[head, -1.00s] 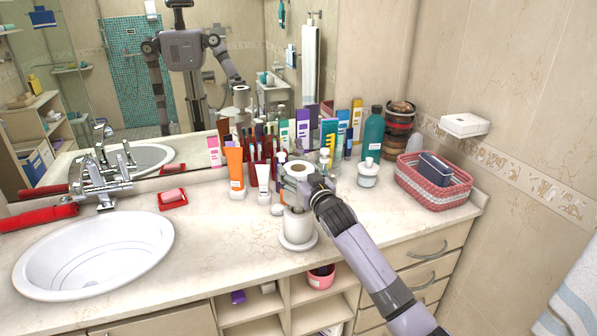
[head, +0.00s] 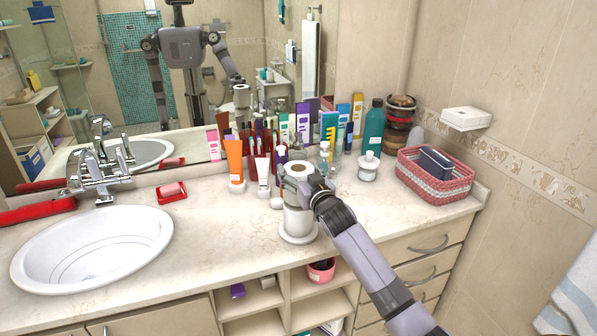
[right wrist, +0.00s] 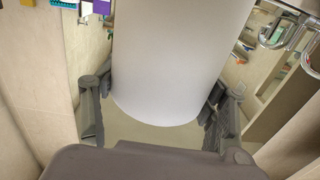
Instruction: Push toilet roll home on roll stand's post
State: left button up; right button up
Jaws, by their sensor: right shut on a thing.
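The toilet roll (head: 297,169) is white and upright, with its open core showing on top. My right gripper (head: 302,190) is shut around its side, coming from the right. In the right wrist view the roll (right wrist: 178,60) fills the middle between the two fingers. Directly below it is a white cylinder, seemingly another roll (head: 299,223), on the roll stand's round white base (head: 299,238). The held roll is in line above it, with little or no gap visible. The post is hidden. My left gripper is not in view.
Tubes, including an orange one (head: 234,160), and bottles crowd behind the stand. A white-lidded jar (head: 368,170) and pink woven basket (head: 435,188) stand to the right. The sink (head: 92,250) is left. The counter between sink and stand is clear.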

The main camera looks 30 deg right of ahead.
jog(key=shift+f+b, duration=0.45)
jog(key=shift+f, duration=0.35)
jog(key=o, duration=1.2)
jog(key=shift+o, duration=0.2)
jog(key=s+a, duration=0.2)
jog(key=s, duration=0.9)
jog(key=shift+s+a, duration=0.15)
jog(key=shift+s, duration=0.25)
